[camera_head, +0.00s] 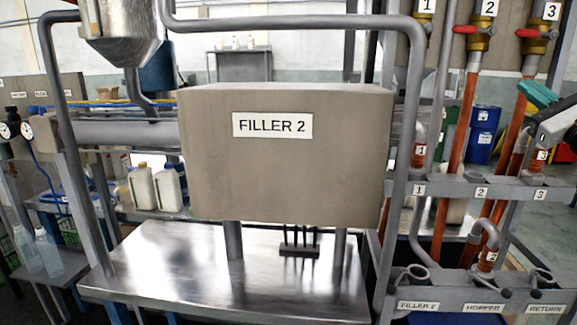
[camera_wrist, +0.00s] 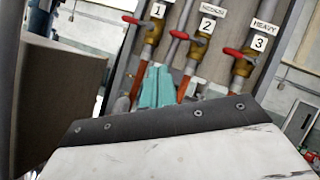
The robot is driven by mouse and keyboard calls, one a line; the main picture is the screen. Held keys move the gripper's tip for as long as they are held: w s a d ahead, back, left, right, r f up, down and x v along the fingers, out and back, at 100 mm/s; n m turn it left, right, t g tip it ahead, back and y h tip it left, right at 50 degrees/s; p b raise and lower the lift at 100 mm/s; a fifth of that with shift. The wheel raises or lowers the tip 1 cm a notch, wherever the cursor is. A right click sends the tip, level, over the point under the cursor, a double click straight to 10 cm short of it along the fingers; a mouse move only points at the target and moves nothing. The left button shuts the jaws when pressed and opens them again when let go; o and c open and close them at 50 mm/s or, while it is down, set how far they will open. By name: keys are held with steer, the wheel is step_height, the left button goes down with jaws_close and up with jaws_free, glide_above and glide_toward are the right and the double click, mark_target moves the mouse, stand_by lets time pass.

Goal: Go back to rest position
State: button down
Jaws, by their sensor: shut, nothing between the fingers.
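My gripper (camera_head: 531,89) shows at the right edge of the head view, with its teal fingers pointing left and up in front of the orange hoses. In the wrist view my gripper (camera_wrist: 158,72) has its teal fingers together with nothing between them. Red-handled valves numbered 1 (camera_wrist: 150,30), 2 (camera_wrist: 198,45) and 3 (camera_wrist: 244,62) stand beyond the fingers. In the head view valve 2 (camera_head: 479,40) and valve 3 (camera_head: 538,38) sit above the hoses.
The grey FILLER 2 box (camera_head: 290,175) stands over a metal table (camera_head: 170,265) inside a pipe frame. A rack with a labelled lower rail (camera_head: 455,307) holds hose ends at the right. White jugs (camera_head: 143,188) stand behind left. Blue drums (camera_head: 483,135) stand behind the hoses.

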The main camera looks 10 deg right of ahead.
steer(key=s+a+f+n+g+y, duration=0.2)
steer(key=a+f+n+g+y, duration=0.5)
steer(key=a+f+n+g, duration=0.95)
steer(key=s+a+f+n+g+h, duration=0.5)
steer(key=s+a+f+n+h, duration=0.2)
steer(key=s+a+f+n, duration=0.3)
steer(key=shift+s+a+n, duration=1.15)
steer(key=shift+s+a, duration=0.2)
steer(key=shift+s, duration=0.7)
steer(key=shift+g, duration=0.25)
